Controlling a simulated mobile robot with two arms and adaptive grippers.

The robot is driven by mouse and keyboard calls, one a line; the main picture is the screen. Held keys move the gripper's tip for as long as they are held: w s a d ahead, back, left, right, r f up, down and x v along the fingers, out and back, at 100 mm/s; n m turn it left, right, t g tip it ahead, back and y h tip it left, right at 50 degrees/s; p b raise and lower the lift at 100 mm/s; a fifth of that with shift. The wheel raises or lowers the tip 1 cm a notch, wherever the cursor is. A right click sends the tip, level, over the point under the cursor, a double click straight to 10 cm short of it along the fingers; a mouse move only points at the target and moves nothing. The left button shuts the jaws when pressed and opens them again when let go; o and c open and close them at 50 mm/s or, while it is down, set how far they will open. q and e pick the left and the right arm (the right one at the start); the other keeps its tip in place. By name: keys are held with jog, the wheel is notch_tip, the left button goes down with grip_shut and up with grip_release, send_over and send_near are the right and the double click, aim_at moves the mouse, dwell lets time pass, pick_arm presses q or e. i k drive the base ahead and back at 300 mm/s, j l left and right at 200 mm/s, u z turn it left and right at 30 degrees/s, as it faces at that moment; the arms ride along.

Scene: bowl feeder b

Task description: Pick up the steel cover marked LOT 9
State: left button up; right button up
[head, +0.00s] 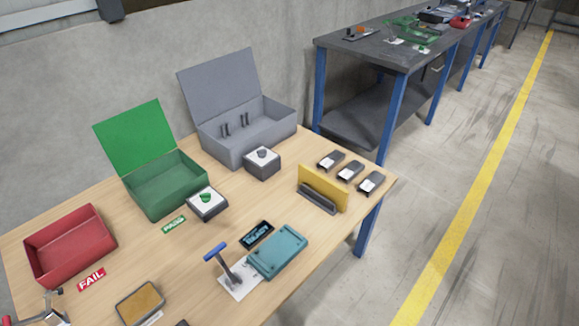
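Several small dark covers with white labels lie in a row at the right end of the wooden table: one at the back (331,160), one in the middle (350,171) and one at the front (371,183). The lettering on their labels is too small to read, so I cannot tell which is marked LOT 9. Nothing touches these covers. Neither of my grippers can be made out in the head view.
A yellow upright plate (323,188) stands just left of the covers. A teal fixture (278,252), blue-handled tool (215,252), grey box (220,146), green box (165,190) and red bin (70,246) occupy the table (265,202). A metal device (53,314) shows bottom left.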

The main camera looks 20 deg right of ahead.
aim_at(353, 169)
jog(key=i+l+u, duration=0.15)
jog(key=l+u, duration=1.2)
jog(key=l, duration=0.15)
jog(key=k+l+u, duration=0.1)
jog(key=l+u, duration=0.35)
